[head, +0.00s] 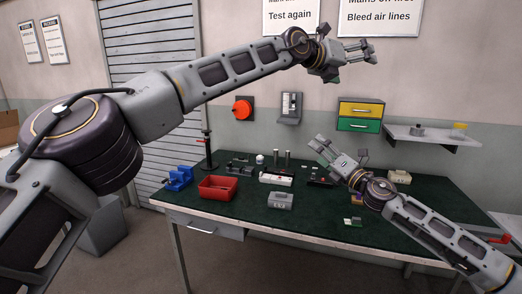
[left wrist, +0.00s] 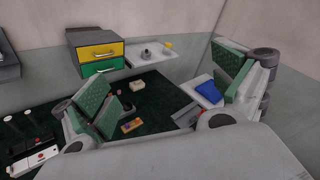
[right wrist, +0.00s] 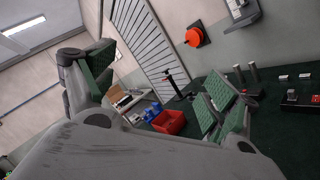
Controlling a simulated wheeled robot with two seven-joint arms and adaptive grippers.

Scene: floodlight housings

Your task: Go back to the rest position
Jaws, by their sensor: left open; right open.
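My left gripper (head: 368,53) is raised high in front of the wall, well above the bench, and is open with nothing between its fingers. Its parted green-padded fingers (left wrist: 168,85) also show in the left wrist view. My right gripper (head: 322,152) is held above the right part of the green-topped bench (head: 240,214), pointing up and left. It is open and empty; its spread fingers (right wrist: 158,88) show in the right wrist view. A grey housing (head: 281,200) lies near the front of the bench, apart from both grippers.
On the bench are a red bin (head: 217,188), a blue vise-like block (head: 179,178), a white block fixture (head: 276,180) and a beige box (head: 399,177). Yellow and green drawers (head: 360,116) and a shelf (head: 432,136) are on the wall. The bench's front middle is mostly clear.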

